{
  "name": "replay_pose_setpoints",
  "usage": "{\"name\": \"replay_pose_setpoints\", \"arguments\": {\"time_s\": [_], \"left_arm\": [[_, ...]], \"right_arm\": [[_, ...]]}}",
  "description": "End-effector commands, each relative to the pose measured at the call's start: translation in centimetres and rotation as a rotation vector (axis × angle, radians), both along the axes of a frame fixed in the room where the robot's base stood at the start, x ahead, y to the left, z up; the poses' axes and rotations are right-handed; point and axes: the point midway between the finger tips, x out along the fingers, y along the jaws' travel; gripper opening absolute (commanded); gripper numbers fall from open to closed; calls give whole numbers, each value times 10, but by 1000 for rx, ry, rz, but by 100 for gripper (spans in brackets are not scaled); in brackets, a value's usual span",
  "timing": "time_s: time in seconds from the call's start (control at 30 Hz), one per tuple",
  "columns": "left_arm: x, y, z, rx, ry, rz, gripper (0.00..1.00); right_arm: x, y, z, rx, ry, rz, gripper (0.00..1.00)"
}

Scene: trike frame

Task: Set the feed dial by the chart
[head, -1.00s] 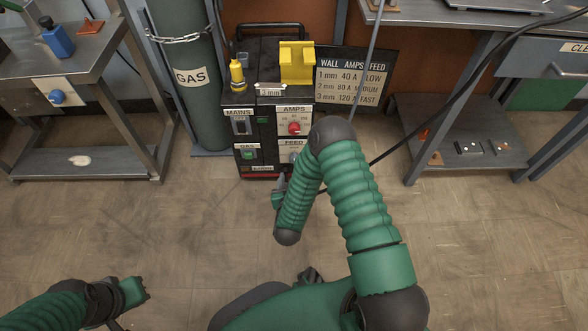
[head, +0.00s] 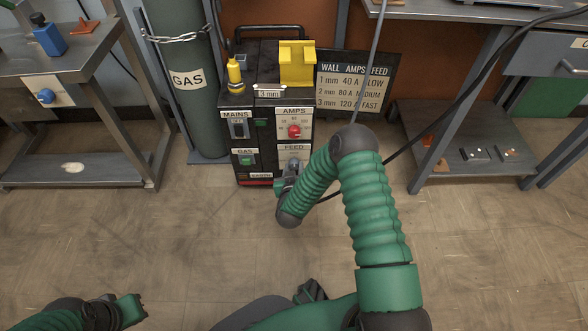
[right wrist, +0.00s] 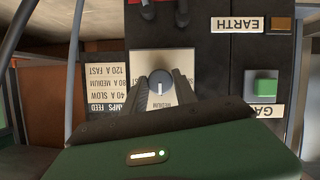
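The welder (head: 265,110) stands on the floor with a "3 mm" tag (head: 269,93) on its top edge. Its feed dial (head: 294,163) is low on the front, under the "FEED" label. The chart (head: 352,88) beside it reads 1 mm 40 A slow, 2 mm 80 A medium, 3 mm 120 A fast. My right gripper (head: 286,182) is at the dial. In the right wrist view its open fingers (right wrist: 162,88) flank the round grey dial (right wrist: 160,82); contact is not clear. The dial's white mark points down in that upside-down view. My left gripper (head: 132,310) is low at left, away from the welder.
The red amps knob (head: 294,131) is just above the feed dial. The green gas switch (head: 246,160) and mains switch (head: 239,129) are left of it. A gas cylinder (head: 186,100) stands left. Metal benches flank both sides. A dark cable runs at right.

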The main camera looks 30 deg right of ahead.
Motion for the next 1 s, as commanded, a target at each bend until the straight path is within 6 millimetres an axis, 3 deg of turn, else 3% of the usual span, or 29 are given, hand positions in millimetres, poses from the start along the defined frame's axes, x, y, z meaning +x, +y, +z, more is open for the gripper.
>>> {"name": "replay_pose_setpoints", "arguments": {"time_s": [0.03, 0.17, 0.57, 1.0], "left_arm": [[0, 0, 0, 0, 0, 0, 0], [0, 0, 0, 0, 0, 0, 0], [0, 0, 9, 0, 0, 0, 0], [0, 0, 41, 0, 0, 0, 0]], "right_arm": [[0, 0, 0, 0, 0, 1, 15], [0, 1, 0, 1, 1, 1, 0], [-1, 0, 2, 48, -28, 1, 0], [-2, -2, 3, 333, -200, 1, 0]]}}
